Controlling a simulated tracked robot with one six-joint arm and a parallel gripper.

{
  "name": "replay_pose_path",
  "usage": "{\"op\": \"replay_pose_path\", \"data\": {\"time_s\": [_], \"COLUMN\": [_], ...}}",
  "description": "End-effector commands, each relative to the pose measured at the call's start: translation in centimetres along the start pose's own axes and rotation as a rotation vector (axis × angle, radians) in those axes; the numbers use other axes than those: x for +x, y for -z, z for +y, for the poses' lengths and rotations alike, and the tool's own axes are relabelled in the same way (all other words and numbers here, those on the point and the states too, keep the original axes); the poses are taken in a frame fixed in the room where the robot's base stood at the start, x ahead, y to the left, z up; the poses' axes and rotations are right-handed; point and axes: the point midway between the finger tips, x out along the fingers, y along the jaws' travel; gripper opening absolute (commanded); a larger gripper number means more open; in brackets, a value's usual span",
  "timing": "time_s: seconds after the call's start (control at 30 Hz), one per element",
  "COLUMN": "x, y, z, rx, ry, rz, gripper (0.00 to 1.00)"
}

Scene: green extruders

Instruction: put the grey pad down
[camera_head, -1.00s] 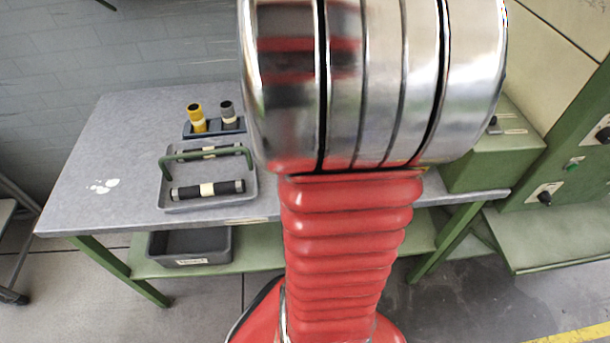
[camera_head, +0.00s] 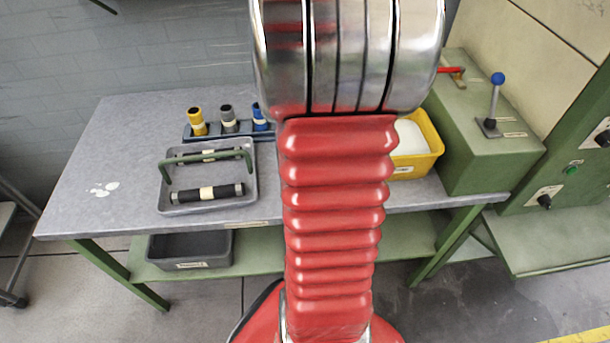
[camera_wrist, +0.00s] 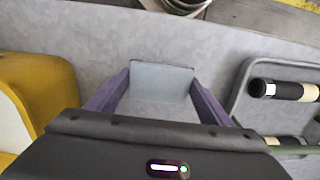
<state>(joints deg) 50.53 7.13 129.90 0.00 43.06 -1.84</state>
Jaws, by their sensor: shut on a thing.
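The grey pad (camera_wrist: 161,76) is a flat pale grey plate. In the wrist view it sits between the two purple fingers of my gripper (camera_wrist: 160,92), which is shut on it. The grey table top (camera_wrist: 205,42) lies behind and below the pad. I cannot tell whether the pad touches it. In the head view my arm hides the gripper and pad, and the table (camera_head: 120,140) shows on both sides of the arm.
A yellow bin (camera_head: 434,140) with white contents stands right of my arm; it is at left in the wrist view (camera_wrist: 52,80). A grey handled tray (camera_head: 215,204) holds dark cylinders. Behind it is a rack (camera_head: 190,136) of coloured cylinders. A green lever box (camera_head: 480,150) stands at right.

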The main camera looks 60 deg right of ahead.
Motion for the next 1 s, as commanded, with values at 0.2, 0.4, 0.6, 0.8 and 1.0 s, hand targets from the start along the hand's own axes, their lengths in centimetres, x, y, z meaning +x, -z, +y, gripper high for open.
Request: {"op": "replay_pose_path", "data": {"time_s": [0.2,0.4,0.6,0.8,1.0], "x": [0.6,0.7,1.2,1.6,1.3], "y": [0.0,0.0,0.0,-0.1,-0.2], "z": [0.0,0.0,0.1,0.1,0.1], "rx": [0.001,0.001,0.001,0.002,0.002], "ry": [0.000,0.000,0.000,0.000,0.000], "rz": [0.001,0.000,0.000,-0.002,-0.004], "gripper": [0.53,0.53,0.53,0.82,0.91]}}
